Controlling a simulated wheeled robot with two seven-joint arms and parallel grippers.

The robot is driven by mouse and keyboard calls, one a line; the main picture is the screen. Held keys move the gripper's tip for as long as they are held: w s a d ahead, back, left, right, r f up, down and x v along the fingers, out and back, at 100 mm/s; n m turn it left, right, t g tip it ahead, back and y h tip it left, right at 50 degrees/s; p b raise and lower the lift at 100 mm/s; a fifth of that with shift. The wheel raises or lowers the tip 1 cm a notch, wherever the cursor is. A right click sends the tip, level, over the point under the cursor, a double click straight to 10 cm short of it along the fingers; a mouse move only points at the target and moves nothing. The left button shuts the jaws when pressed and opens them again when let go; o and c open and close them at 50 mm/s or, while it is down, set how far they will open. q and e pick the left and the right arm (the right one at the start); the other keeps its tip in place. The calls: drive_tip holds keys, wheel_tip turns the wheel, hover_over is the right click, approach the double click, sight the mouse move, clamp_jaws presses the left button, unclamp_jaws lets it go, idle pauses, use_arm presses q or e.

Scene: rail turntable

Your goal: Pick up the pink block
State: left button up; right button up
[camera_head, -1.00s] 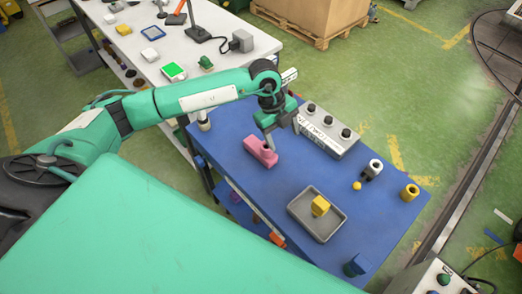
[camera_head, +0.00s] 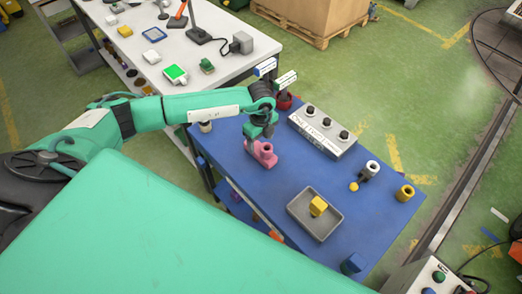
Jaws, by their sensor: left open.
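The pink block (camera_head: 264,157) sits on the blue table (camera_head: 295,173), near its left side. It has a raised round part with a hole at its right end. My left gripper (camera_head: 262,138) is open and points down right at the block, at its far side in the picture. The fingers overlap the block's upper edge, and I cannot tell whether they touch it. My right gripper is not in view.
A grey box with black knobs (camera_head: 322,132) stands just right of the gripper. A grey tray with a yellow block (camera_head: 318,206) lies nearer the front. A grey-white fitting (camera_head: 370,170), a yellow ball (camera_head: 353,187) and a yellow ring (camera_head: 405,193) stand at the right. Bare table surrounds the pink block's near side.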

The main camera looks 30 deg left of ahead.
use_arm(q)
wheel_tip(320, 180, down, 4)
drive_tip(key=shift+d+p, duration=0.1)
drive_tip(key=shift+p, duration=1.1)
drive_tip(key=shift+f, duration=0.4)
drive_tip(key=shift+c, duration=0.2)
drive_tip(key=c, duration=1.1)
drive_tip(key=shift+r, duration=0.1)
drive_tip(key=shift+c, duration=0.6)
